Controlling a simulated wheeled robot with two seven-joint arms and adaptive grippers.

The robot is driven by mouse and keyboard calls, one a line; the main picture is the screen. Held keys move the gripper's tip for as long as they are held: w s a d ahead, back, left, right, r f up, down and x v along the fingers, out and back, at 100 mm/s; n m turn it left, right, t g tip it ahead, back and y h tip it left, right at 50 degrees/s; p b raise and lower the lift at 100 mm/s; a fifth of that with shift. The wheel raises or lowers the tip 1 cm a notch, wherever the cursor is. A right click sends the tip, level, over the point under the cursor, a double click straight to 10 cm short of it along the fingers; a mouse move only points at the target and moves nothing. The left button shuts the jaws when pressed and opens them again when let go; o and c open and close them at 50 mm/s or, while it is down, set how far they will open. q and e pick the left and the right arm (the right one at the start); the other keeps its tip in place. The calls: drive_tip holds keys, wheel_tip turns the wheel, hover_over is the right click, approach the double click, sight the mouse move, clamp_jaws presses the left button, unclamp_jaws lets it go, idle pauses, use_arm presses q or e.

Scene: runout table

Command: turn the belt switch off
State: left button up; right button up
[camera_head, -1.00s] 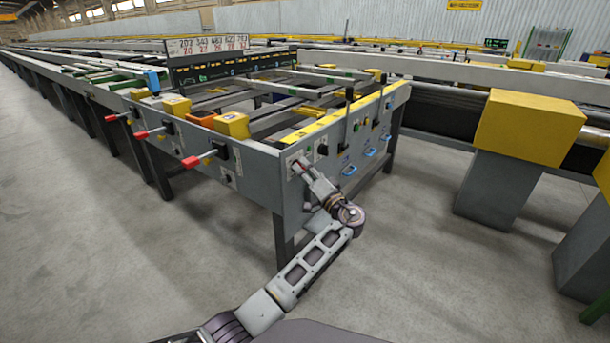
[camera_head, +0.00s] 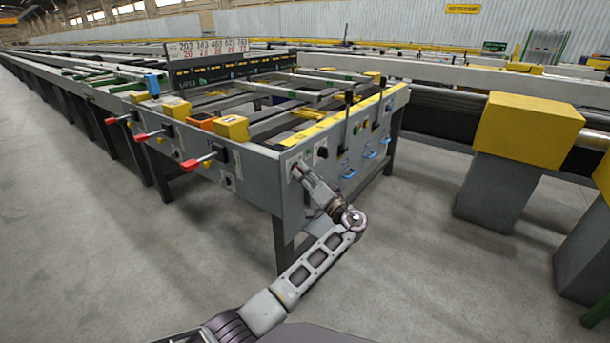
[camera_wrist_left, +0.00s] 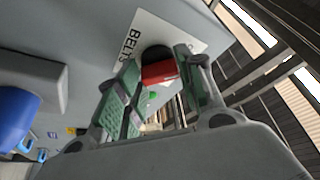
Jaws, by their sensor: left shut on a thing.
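The belt switch (camera_wrist_left: 158,70) shows in the left wrist view as a red handle on a round black base. It sits on a white plate (camera_wrist_left: 185,35) marked "BELTS" on the grey panel. My left gripper (camera_wrist_left: 160,85) has its green-padded fingers on either side of the red handle and is shut on it. In the head view my left gripper (camera_head: 298,170) is at the panel near the left corner of the runout table's end (camera_head: 265,190). The switch is hidden there behind the gripper. My right gripper is not in view.
Red-handled levers (camera_head: 198,161) stick out from the table's left side. Black upright levers (camera_head: 347,115) and blue handles (camera_head: 349,173) are on the end panel, right of my gripper. A yellow box on a grey pedestal (camera_head: 490,190) stands right. The floor in front is clear.

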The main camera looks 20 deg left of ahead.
use_arm(q)
drive_tip(key=o, duration=1)
drive_tip(key=shift+v, duration=3.75)
drive_tip(key=shift+m, duration=0.3)
